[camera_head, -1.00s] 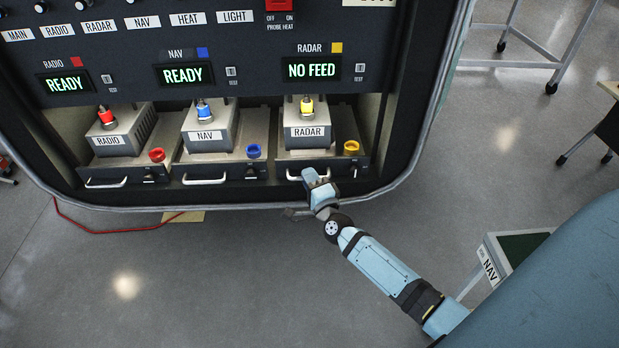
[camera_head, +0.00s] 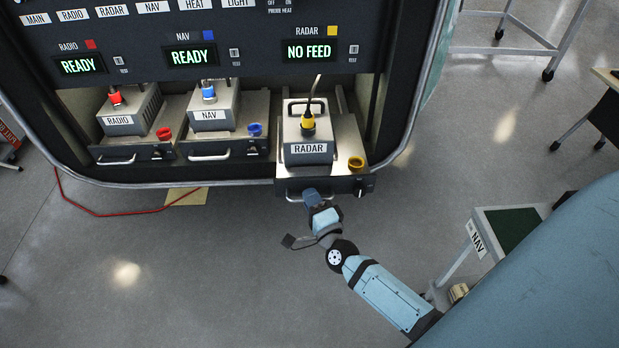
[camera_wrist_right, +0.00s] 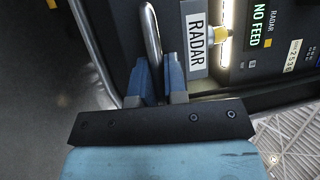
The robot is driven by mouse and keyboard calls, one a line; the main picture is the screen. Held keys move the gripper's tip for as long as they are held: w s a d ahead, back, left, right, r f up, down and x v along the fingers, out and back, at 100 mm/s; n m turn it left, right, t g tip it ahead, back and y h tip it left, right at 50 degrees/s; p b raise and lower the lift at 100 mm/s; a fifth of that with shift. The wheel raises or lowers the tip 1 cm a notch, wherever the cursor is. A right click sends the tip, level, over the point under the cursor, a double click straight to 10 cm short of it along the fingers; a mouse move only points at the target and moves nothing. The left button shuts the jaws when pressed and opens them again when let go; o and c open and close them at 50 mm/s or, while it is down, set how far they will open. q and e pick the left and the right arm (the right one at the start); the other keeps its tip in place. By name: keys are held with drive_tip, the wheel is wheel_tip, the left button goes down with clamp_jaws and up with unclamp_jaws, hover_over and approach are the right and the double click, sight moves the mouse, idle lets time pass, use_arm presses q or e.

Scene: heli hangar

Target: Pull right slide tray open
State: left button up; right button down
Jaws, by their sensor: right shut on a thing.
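The right slide tray (camera_head: 342,140) sticks out of the bay toward me, past the panel's lower edge. It carries the grey RADAR box (camera_head: 308,133) with a yellow plug (camera_head: 308,122) on top and a yellow cap (camera_head: 355,163) beside it. My right gripper (camera_head: 311,196) is at the tray's front, shut on the tray handle (camera_head: 293,195). In the right wrist view the handle (camera_wrist_right: 152,40) runs between my fingers (camera_wrist_right: 156,80). The fingers hide part of the handle in the head view. My left gripper is not in view.
The RADIO tray (camera_head: 130,153) and NAV tray (camera_head: 225,149) sit further back in the bay. The RADAR display (camera_head: 309,50) reads NO FEED. A red cable (camera_head: 110,213) lies on the floor at left. A NAV-labelled stand (camera_head: 500,225) is at right. Floor before the bay is clear.

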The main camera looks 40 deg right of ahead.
drive_tip(key=s+a, duration=0.5)
drive_tip(key=s, duration=0.3)
drive_tip(key=shift+p, duration=0.35)
drive_tip(key=c, duration=1.2)
unclamp_jaws()
drive_tip(key=shift+s, duration=0.1)
